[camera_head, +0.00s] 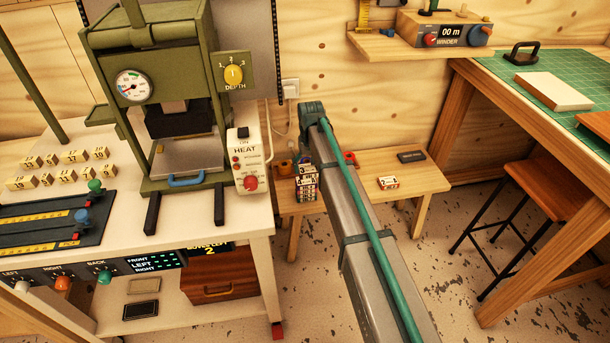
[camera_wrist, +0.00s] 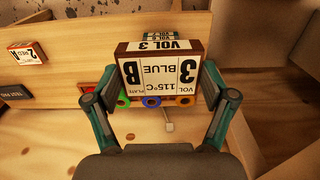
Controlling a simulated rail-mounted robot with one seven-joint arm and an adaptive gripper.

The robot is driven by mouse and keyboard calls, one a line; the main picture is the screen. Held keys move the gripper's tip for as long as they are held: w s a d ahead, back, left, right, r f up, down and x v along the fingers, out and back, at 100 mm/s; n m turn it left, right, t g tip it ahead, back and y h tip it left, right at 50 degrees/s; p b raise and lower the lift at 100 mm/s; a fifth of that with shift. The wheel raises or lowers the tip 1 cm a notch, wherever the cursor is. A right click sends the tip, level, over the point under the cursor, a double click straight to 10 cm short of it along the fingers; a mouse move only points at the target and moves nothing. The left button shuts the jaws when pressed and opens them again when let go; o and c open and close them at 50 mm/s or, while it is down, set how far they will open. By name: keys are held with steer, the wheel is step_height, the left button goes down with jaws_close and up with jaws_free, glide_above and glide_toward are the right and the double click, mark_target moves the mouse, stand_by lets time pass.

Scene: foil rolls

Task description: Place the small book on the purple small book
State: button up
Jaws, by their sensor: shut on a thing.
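A small block-shaped book (camera_wrist: 160,76) with white labels reading VOL 3, BLUE B and 115°C is between the fingers of my gripper (camera_wrist: 161,88) in the wrist view. The fingers press its left and right sides. Its lettering is upside down in this view. A teal-edged book labelled VOL (camera_wrist: 160,36) shows partly behind it. In the head view, a stack of labelled small books (camera_head: 306,183) shows at the left of the low bench, beside my arm. My gripper is not visible there. I cannot make out a purple small book in either view.
The low wooden bench (camera_head: 420,181) carries a red-and-white box (camera_head: 388,182) and a dark pad (camera_head: 411,157). Coloured rolls (camera_wrist: 151,102) lie below the held book. The press table (camera_head: 120,222) stands left, a stool (camera_head: 548,184) right. The bench's middle has bare wood.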

steer(key=w+f, duration=0.2)
steer(key=w+a+f, duration=0.1)
steer(key=f, duration=0.1)
steer(key=w+f, duration=0.2)
steer(key=shift+w+a, duration=0.3)
steer(key=shift+w+f, duration=0.15)
steer(key=shift+f, duration=1.6)
steer(key=shift+f, duration=0.15)
steer(key=o, duration=1)
